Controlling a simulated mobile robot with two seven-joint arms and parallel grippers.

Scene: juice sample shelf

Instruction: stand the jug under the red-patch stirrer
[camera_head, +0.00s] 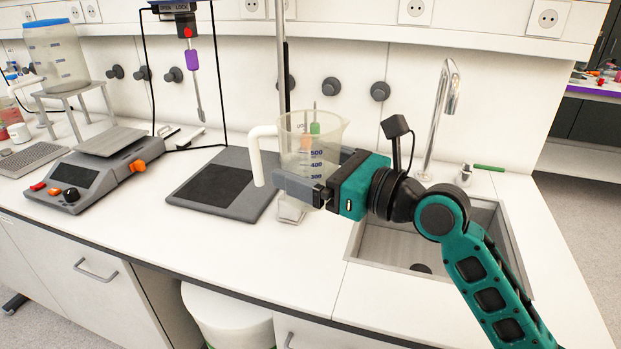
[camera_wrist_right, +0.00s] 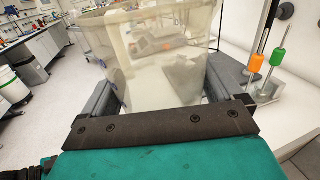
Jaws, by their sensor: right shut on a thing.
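The jug (camera_head: 318,135) is clear, with a white handle on its left side and blue volume marks. It looks upright and empty, raised above the counter between the dark plate and the sink. My right gripper (camera_head: 300,185) is shut on its lower part; in the right wrist view the fingers lie on both sides of the jug (camera_wrist_right: 150,60). The stirrer (camera_head: 193,60) with a red patch hangs at the back, left of the jug. It has a purple section and a thin shaft ending in a paddle. My left gripper is not in view.
A dark plate (camera_head: 258,197) with a black pad lies left of the jug. A scale (camera_head: 70,190) stands farther left. Orange (camera_wrist_right: 256,63) and green (camera_wrist_right: 279,57) handled tools stand behind the jug. A sink (camera_head: 370,240) with a tap (camera_head: 440,110) is at the right. The front counter is clear.

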